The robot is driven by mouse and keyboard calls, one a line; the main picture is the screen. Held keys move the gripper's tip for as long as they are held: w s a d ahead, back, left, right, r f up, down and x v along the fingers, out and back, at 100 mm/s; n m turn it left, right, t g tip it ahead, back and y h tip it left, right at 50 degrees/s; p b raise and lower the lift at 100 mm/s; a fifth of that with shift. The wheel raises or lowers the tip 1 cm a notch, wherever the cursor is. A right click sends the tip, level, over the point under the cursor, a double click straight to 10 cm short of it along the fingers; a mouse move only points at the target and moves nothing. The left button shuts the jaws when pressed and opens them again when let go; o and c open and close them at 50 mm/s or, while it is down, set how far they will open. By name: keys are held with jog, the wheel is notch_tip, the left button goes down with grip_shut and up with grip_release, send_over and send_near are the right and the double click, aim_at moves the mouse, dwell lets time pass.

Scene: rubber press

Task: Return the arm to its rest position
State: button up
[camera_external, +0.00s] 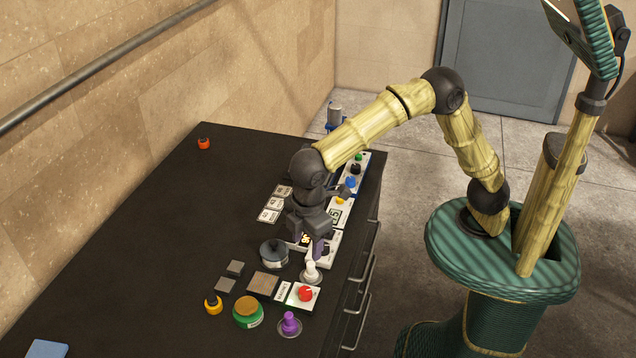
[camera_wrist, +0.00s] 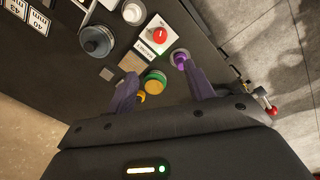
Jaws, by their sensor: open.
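My arm reaches out from its column over the black worktop (camera_external: 165,230), bent at the elbow with the wrist low. My gripper (camera_external: 316,250) points down near the front right of the worktop, just above a white knob (camera_external: 311,272). In the wrist view my gripper (camera_wrist: 158,72) shows its two dark purple fingers spread apart with nothing held between them. A green pot with a tan top (camera_wrist: 154,81) and an orange-yellow item appear between the fingers, below them. A purple knob (camera_wrist: 181,60) shows close by the right finger.
A red knob (camera_external: 305,293) on a white plate, a grey round canister (camera_external: 273,254), flat square tiles (camera_external: 263,283) and number cards (camera_external: 270,212) crowd the worktop near the gripper. Drawer handles (camera_external: 365,275) line its right side. The worktop's left half is mostly clear.

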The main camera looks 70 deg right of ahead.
jog(key=d+f+m, duration=0.2)
jog(key=d+m, duration=0.2)
jog(key=d, duration=0.8)
jog(key=s+d+f+m, duration=0.1)
jog(key=s+d+m, duration=0.1)
jog(key=d, duration=0.4)
jog(key=s+d+f+m+t, duration=0.1)
jog(key=s+d+f+m, duration=0.1)
jog(key=s+d, duration=0.3)
jog(key=s+d+f+m+t, duration=0.1)
jog(key=s+d+f+m, duration=0.1)
jog(key=d, duration=0.7)
jog(key=shift+s+m, duration=0.7)
jog(key=shift+s, duration=0.4)
jog(key=shift+f, duration=0.1)
